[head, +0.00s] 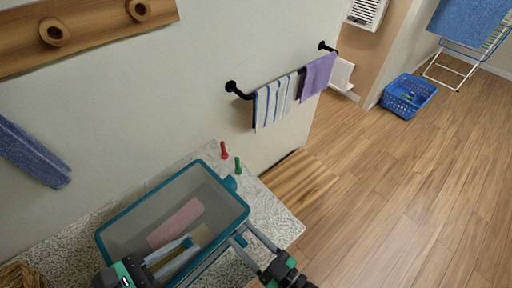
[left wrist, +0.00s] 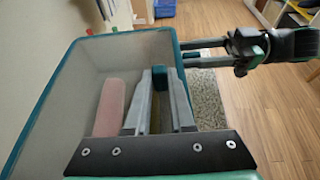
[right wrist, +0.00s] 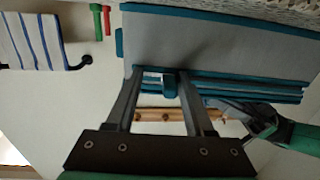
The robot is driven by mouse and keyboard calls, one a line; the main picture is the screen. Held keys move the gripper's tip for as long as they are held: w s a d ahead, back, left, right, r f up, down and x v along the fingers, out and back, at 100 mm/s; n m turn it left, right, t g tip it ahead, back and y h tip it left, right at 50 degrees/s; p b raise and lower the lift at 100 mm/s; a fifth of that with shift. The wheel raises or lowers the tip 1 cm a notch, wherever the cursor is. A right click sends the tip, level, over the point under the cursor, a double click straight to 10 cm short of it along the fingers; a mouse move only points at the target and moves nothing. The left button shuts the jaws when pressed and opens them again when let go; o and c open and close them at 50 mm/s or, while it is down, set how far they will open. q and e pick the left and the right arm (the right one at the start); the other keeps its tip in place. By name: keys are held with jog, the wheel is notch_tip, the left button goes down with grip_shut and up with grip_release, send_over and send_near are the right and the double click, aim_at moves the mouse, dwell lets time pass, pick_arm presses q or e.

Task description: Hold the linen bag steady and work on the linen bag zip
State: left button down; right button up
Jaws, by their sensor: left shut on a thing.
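The linen bag (head: 120,235), grey with a teal rim, stands open on a speckled counter. A pink folded cloth (head: 176,222) and a tan one (head: 203,236) lie inside. My left gripper (head: 188,243) reaches over the bag's near side and is shut on a small teal piece (left wrist: 160,76), perhaps the zip pull; I cannot tell for certain. My right gripper (head: 240,233) is at the bag's right end, its fingers open around a teal tab (right wrist: 168,86) with a gap beside it. Teal strips (right wrist: 240,86) run along the bag's edge in the right wrist view.
Red (head: 224,150) and green (head: 238,165) small objects stand on the counter (head: 275,205) behind the bag. A towel rail with a striped (head: 275,102) and a purple towel (head: 318,76) is on the wall. A blue basket (head: 408,96) sits on the floor.

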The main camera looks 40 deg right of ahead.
jog(key=shift+w+d+r, duration=0.1)
jog(key=shift+d+r, duration=0.05)
jog(key=shift+d, duration=1.1)
jog(key=s, duration=1.1)
jog(key=w+d+r+m+t+h, duration=0.1)
jog(key=w+d+r+m+h, duration=0.1)
jog(key=r, duration=0.5)
jog(key=w+d+r+m+t+h, duration=0.1)
jog(key=w+d+r+m+h, duration=0.2)
jog(key=w+r+m+h, duration=0.2)
jog(key=w+d+r+m+t+h, duration=0.1)
jog(key=w+r+m+h, duration=0.3)
jog(key=r, duration=0.6)
jog(key=w+d+m, duration=0.1)
jog(key=w+m, duration=0.1)
jog(key=m, duration=0.1)
jog(key=shift+w+d, duration=0.2)
jog(key=shift+w, duration=0.1)
